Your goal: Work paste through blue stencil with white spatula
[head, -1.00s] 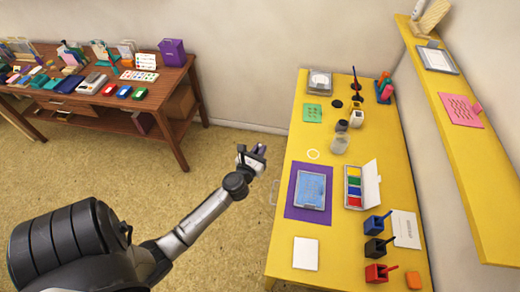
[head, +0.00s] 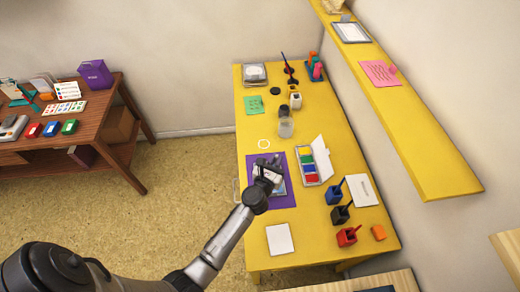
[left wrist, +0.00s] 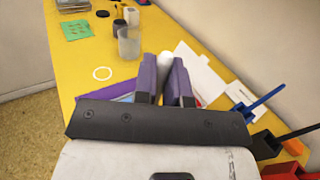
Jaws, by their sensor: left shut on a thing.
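My left gripper (head: 271,166) is over the purple mat (head: 284,202) in the head view and covers much of the blue stencil (head: 281,188). In the left wrist view, the purple fingers of the gripper (left wrist: 166,72) are shut on a narrow pale thing, which seems to be the white spatula (left wrist: 163,66). Its lower end is hidden, so I cannot tell whether it touches the stencil. No paste shows clearly. My right gripper is not in view.
An open paint palette (head: 308,168) lies right of the mat. A clear jar (head: 286,128) stands behind it. Blue (head: 334,195), black (head: 340,214) and red (head: 347,236) holders stand at the right. A white pad (head: 280,239) lies in front. A yellow shelf (head: 400,110) runs along the right wall.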

